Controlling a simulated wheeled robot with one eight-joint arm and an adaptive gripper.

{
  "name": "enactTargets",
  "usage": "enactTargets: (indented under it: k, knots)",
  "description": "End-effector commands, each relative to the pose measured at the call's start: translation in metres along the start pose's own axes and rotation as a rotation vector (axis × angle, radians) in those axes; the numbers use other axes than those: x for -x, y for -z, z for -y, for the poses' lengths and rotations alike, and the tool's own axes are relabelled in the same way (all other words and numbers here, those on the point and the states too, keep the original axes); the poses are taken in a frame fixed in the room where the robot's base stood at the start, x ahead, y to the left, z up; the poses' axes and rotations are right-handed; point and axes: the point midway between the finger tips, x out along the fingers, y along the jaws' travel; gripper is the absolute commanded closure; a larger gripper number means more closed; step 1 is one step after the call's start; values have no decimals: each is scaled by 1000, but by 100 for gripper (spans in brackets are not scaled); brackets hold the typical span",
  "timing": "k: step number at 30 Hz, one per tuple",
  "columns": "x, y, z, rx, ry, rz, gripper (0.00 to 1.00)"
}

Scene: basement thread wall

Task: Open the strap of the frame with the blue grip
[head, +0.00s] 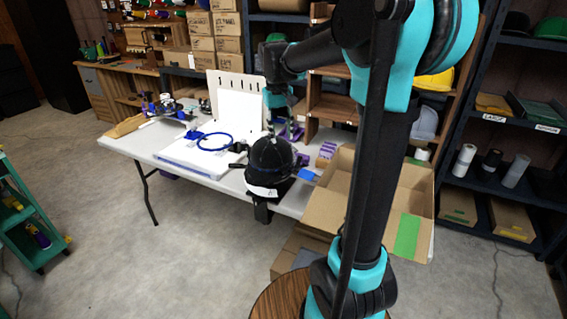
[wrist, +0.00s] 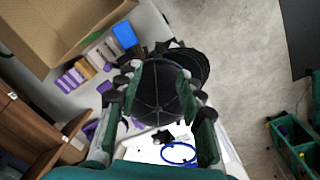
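A black cap (head: 270,160) sits on a dark holder at the front edge of the white table; the wrist view also shows the cap (wrist: 158,95). My gripper (wrist: 165,82) is open above the cap, its green-padded fingers apart with the crown between them in the picture. I cannot tell whether they touch it. In the head view my arm partly hides the gripper. A blue ring (head: 216,142) lies on a white stack left of the cap; it also shows in the wrist view (wrist: 178,153). I cannot make out a strap or a blue grip for certain.
An open cardboard box (head: 412,200) stands right of the cap. Small purple-and-white boxes (wrist: 75,76) and a blue block (wrist: 124,36) lie near it. A device with blue parts (head: 168,106) stands at the table's far left.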

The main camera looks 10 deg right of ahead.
Motion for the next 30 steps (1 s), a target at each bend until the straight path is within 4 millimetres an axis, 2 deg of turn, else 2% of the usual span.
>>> enactTargets:
  k: [9, 16, 22, 30]
  knots:
    - [-64, 0, 0, -1, 0, 0, 62]
    - [-102, 0, 0, -1, 0, -1, 62]
    - [-119, 0, 0, -1, 0, -1, 62]
    - [-123, 0, 0, -1, 0, 0, 62]
